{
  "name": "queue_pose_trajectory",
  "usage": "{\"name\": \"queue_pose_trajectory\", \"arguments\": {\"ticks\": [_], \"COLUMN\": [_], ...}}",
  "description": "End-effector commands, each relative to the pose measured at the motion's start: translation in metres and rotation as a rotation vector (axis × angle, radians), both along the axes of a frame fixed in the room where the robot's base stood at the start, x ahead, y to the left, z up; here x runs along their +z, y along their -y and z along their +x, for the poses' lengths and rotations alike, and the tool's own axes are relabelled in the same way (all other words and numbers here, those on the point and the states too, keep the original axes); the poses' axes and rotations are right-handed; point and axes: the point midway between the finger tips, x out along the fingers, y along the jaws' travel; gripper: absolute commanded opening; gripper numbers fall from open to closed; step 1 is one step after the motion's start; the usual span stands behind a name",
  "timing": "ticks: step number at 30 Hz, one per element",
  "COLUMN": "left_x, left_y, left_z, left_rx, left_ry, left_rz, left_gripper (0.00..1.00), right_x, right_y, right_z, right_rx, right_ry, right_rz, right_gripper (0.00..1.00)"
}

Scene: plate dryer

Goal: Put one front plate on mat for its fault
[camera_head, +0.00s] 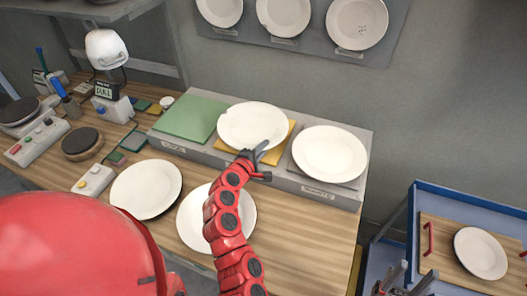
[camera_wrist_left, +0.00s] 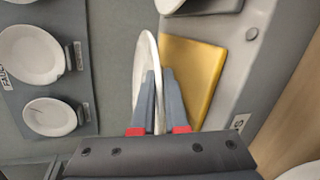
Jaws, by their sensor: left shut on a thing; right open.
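My left gripper (camera_head: 258,158) is shut on the near rim of a white plate (camera_head: 250,123) at the yellow mat (camera_head: 273,154). The plate seems to have a small notch in its left rim. In the left wrist view the plate (camera_wrist_left: 149,58) shows nearly edge-on at the fingers, beside the yellow mat (camera_wrist_left: 195,75); I cannot tell whether it touches the mat. The green mat (camera_head: 190,118) is bare. Another plate (camera_head: 330,153) lies on the grey mat at right. Two front plates (camera_head: 146,189) (camera_head: 238,217) lie on the wooden table, the right one partly behind my arm. My right gripper (camera_head: 408,278) is open at bottom right.
A blue cart (camera_head: 465,198) at right holds a wooden tray with a plate (camera_head: 480,253). A white lamp (camera_head: 105,48), a switch box (camera_head: 95,180) and a round dark pad (camera_head: 82,142) stand at left. Sample plates (camera_head: 357,22) hang on the wall board.

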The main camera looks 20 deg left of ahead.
Motion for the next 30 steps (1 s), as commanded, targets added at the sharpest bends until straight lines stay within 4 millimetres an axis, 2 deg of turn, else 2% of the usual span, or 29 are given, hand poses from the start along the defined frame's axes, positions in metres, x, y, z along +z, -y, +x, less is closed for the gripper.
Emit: {"name": "queue_pose_trajectory", "arguments": {"ticks": [1, 6, 17, 18, 20, 30], "left_x": [-0.006, -0.023, -0.027, -0.028, -0.027, -0.024], "left_y": [-0.002, -0.001, -0.001, -0.001, -0.001, 0.000], "left_z": [-0.001, -0.001, -0.001, -0.001, -0.001, -0.001], "left_rx": [0.004, 0.003, 0.004, 0.003, 0.003, 0.002], "left_ry": [-0.004, -0.002, 0.001, -0.001, -0.001, -0.001], "left_rz": [-0.001, -0.001, 0.000, 0.000, 0.000, 0.000], "left_gripper": [0.00, 0.00, 0.00, 0.15, 0.24, 0.24], "right_x": [0.006, 0.009, 0.005, 0.005, 0.006, 0.010], "right_y": [0.000, 0.000, 0.000, 0.000, 0.000, 0.000], "right_z": [0.000, 0.000, 0.000, 0.000, 0.000, 0.000], "right_rx": [0.000, 0.000, 0.000, 0.000, 0.000, 0.000], "right_ry": [0.000, 0.000, 0.000, 0.000, 0.000, 0.000], "right_rz": [0.000, 0.000, 0.000, 0.000, 0.000, 0.000], "right_gripper": [0.50, 0.50, 0.50, 0.50, 0.50, 0.50]}}
